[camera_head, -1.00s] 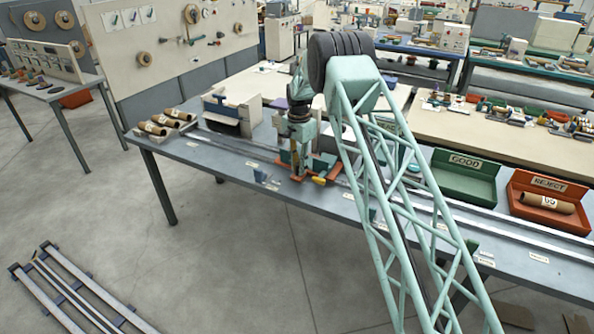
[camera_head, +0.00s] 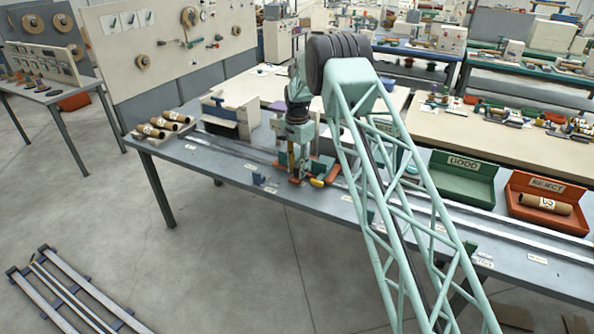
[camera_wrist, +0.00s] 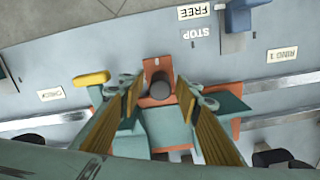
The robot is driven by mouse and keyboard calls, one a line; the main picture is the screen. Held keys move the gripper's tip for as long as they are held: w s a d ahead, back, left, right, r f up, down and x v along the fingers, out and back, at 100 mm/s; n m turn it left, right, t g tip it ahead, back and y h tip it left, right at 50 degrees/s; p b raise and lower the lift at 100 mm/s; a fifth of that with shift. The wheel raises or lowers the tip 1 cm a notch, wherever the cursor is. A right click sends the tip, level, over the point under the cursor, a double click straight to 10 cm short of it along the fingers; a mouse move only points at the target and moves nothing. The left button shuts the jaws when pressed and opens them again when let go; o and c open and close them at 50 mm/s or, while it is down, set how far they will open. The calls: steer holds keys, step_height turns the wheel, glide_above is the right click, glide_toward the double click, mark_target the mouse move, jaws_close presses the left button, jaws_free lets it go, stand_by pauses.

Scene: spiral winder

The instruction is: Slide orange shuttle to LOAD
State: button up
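In the head view my gripper (camera_head: 297,178) points down at the shuttle. I cannot read a LOAD label in either view.
The silver rail (camera_head: 235,152) runs along the grey bench. In the wrist view, a blue lever (camera_wrist: 236,18) stands by STOP and FREE labels, with CHECK and RING 1 labels along the rail. Green GOOD (camera_head: 462,185) and red REJECT (camera_head: 520,188) bins stand right.

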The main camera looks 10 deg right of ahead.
step_height(320, 180, up, 12)
stand_by(0.7)
steer(key=shift+d+f, duration=0.1)
steer(key=shift+d, duration=0.05)
